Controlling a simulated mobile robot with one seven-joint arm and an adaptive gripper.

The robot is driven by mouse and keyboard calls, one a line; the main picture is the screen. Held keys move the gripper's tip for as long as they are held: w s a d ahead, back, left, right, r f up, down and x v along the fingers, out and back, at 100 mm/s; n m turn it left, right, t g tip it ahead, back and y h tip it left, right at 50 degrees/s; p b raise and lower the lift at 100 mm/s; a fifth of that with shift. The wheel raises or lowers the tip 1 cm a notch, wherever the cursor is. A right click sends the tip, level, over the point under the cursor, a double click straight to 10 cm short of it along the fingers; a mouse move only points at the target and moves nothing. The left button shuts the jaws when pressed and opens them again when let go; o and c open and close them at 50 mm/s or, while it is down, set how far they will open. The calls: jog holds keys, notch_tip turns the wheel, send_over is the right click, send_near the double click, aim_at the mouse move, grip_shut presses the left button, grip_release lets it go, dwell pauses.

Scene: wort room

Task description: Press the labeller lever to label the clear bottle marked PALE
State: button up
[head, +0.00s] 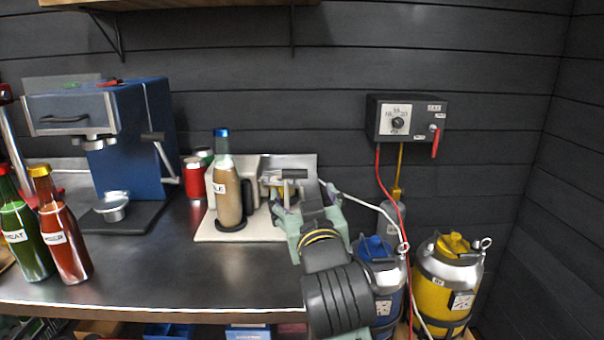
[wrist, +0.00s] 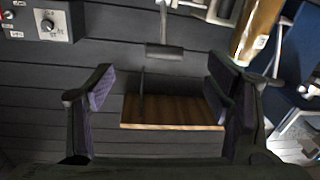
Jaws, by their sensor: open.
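The clear bottle (head: 229,195) with tan contents and a blue cap stands upright on a dark round rest at the labeller (head: 205,232). Its white label shows only the letters "LE". The labeller has a pale base and a lever (head: 295,174) with a dark crossbar handle, to the right of the bottle. My gripper (head: 305,199) is open and empty, near the lever and partly hiding the labeller. In the wrist view the lever handle (wrist: 165,51) lies just beyond the gap between my fingertips (wrist: 160,66); contact cannot be told. The bottle (wrist: 257,35) also shows there at upper right.
A blue machine (head: 130,135) with a metal cup (head: 112,206) stands left. Green (head: 25,240) and red (head: 64,240) bottles stand at the counter's left front. A wall control box (head: 408,118) hangs right, above blue (head: 378,265) and yellow (head: 448,285) kegs. The middle front counter is clear.

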aim_at(298, 178)
jog(key=w+p, duration=0.2)
jog(key=w, duration=0.1)
jog(key=w+a+p, duration=0.1)
jog(key=w, duration=0.3)
jog(key=w+p, duration=0.2)
jog(key=w, duration=0.1)
jog(key=shift+w+a+p, duration=0.2)
jog(key=shift+w+p, duration=0.05)
jog(key=shift+p, duration=0.05)
jog(key=shift+c, duration=0.3)
